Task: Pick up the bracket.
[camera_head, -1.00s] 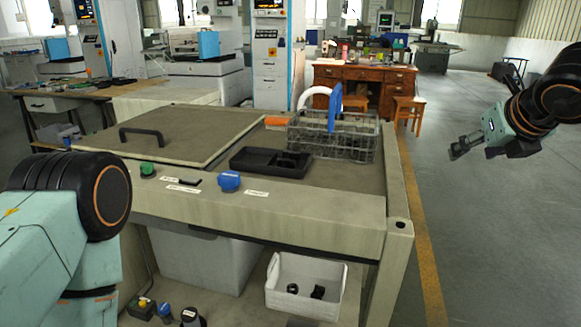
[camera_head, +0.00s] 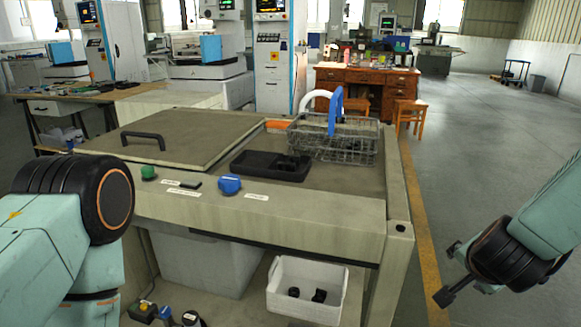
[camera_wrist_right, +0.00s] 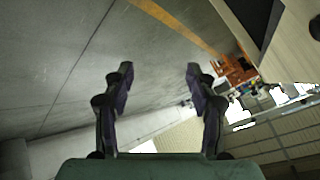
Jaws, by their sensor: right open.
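No part is plainly recognisable as the bracket. Small black parts (camera_head: 319,296) lie in a white bin (camera_head: 283,305) on the lower shelf, too small to identify. A dark lump (camera_head: 291,163) also sits at the right end of a black tray (camera_head: 248,168) on the bench top. My right gripper (camera_head: 447,272) is open and empty, right of the bench and apart from it, over the floor. In the right wrist view its two fingers (camera_wrist_right: 160,73) stand apart with nothing between them. My left arm comes in at the left, but its gripper is out of view.
A wire basket (camera_head: 350,148) with a blue handle stands at the back right of the bench top (camera_head: 340,185). Blue (camera_head: 229,184) and green (camera_head: 148,173) knobs are at its front. A bench leg (camera_head: 392,270) stands between my right gripper and the bin. The floor at right is clear.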

